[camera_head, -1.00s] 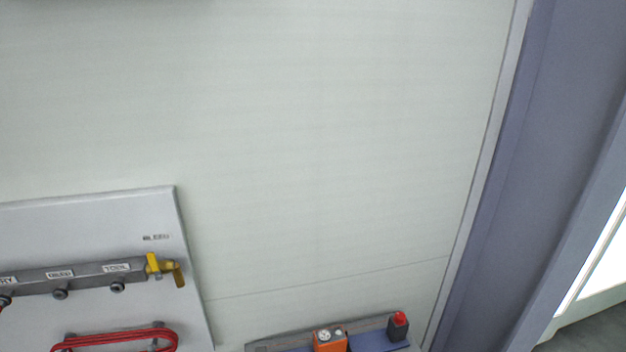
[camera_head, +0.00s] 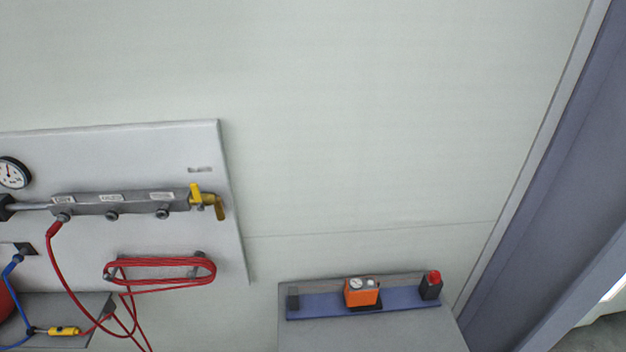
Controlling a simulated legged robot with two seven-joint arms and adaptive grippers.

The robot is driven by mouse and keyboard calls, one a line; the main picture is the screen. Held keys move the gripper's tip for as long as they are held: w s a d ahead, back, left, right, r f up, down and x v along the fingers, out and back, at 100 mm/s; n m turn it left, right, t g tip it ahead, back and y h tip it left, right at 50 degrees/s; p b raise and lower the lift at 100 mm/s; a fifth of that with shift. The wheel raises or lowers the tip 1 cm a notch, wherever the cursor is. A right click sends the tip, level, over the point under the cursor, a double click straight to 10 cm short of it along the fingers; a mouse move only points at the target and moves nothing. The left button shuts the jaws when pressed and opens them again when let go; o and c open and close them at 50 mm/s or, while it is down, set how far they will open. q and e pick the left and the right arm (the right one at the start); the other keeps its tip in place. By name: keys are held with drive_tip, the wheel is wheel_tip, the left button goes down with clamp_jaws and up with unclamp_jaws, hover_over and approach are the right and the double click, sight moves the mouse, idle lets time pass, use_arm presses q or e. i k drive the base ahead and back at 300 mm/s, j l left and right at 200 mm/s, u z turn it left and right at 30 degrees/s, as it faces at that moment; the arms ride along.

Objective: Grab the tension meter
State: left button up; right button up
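Neither of my grippers is in the view, and nothing touches the orange box.
A dark block with a red top (camera_head: 431,285) stands right of the orange box, and a small dark grey block (camera_head: 293,298) stands left. A wall panel (camera_head: 150,150) carries a manifold (camera_head: 120,203) and a coiled red hose (camera_head: 160,271). A doorway frame (camera_head: 560,200) is at right.

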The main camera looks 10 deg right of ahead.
sight(357, 291)
drive_tip(key=z, duration=0.7)
